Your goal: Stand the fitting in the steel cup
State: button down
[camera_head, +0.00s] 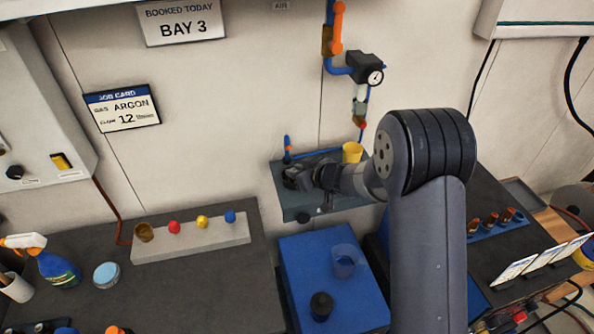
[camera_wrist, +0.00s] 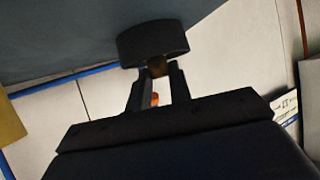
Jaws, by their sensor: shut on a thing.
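My gripper (camera_head: 303,178) is at the dark wall shelf (camera_head: 300,210), reaching in from the right. In the wrist view the fingers (camera_wrist: 155,88) are shut on the brownish stem of a dark round-headed piece (camera_wrist: 153,43), which looks like the fitting. Its wide black head lies beyond the fingertips, close to the shelf surface in the picture; I cannot tell if it touches. A yellow cup (camera_head: 352,152) stands on the shelf, right of the gripper. No plainly steel cup can be made out; my gripper and arm hide part of the shelf.
A blue mat (camera_head: 300,250) below the shelf carries a clear bluish cup (camera_head: 344,266) and a black cylinder (camera_head: 321,306). A grey block (camera_head: 190,245) with coloured knobs lies left. Pipes and a gauge (camera_head: 375,77) are on the wall above the shelf.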

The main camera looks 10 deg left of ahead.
jog(key=c, duration=1.3)
grip_release()
jog(key=shift+s+d+r, duration=0.1)
jog(key=shift+r, duration=0.05)
jog(key=b+v, duration=0.1)
jog(key=v, duration=1)
jog(key=shift+s+d+r, duration=0.15)
jog(key=shift+d, duration=0.15)
